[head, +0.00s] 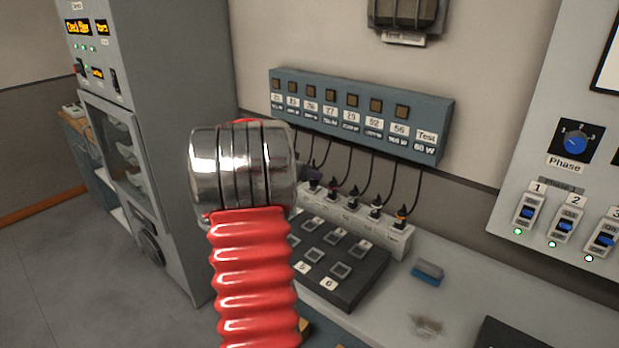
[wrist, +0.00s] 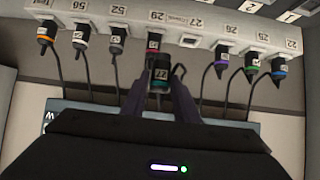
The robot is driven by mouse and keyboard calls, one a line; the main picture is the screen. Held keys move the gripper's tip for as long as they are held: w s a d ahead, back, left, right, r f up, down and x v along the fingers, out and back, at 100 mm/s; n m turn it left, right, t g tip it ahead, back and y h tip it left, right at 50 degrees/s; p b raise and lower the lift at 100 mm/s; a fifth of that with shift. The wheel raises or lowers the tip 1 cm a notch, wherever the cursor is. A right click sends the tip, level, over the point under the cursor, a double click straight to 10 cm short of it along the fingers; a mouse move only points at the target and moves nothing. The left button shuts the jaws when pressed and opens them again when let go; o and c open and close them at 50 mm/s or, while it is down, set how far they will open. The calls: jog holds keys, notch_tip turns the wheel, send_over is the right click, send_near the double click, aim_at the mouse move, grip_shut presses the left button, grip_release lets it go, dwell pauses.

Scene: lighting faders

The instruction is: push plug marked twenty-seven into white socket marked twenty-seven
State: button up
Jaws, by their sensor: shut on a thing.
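The plug marked 27 (wrist: 160,74), dark with a teal band, is held between the two dark fingers of my gripper (wrist: 160,88) in the wrist view. The white socket strip (wrist: 110,16) runs across the top of that view, with number labels along it. The 27 label (wrist: 195,22) is just right of the held plug, and the socket below it (wrist: 188,40) looks empty. The held plug is below and slightly left of this socket and appears apart from it. In the head view my arm hides the held plug and most of my gripper.
The red-banded plug (wrist: 153,43) sits in the strip just beyond the held plug. Other cabled plugs, such as the purple-banded one (wrist: 222,52), fill sockets on both sides. In the head view, a dark button panel (head: 350,285) lies before the white strip (head: 395,238).

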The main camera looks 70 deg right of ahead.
jog(key=w+d, duration=0.2)
jog(key=d, duration=0.7)
jog(key=shift+w+d, duration=0.4)
jog(key=shift+f, duration=0.15)
dwell(0.6)
jog(key=shift+f, duration=2.15)
jog(key=shift+f, duration=2.1)
dwell(1.7)
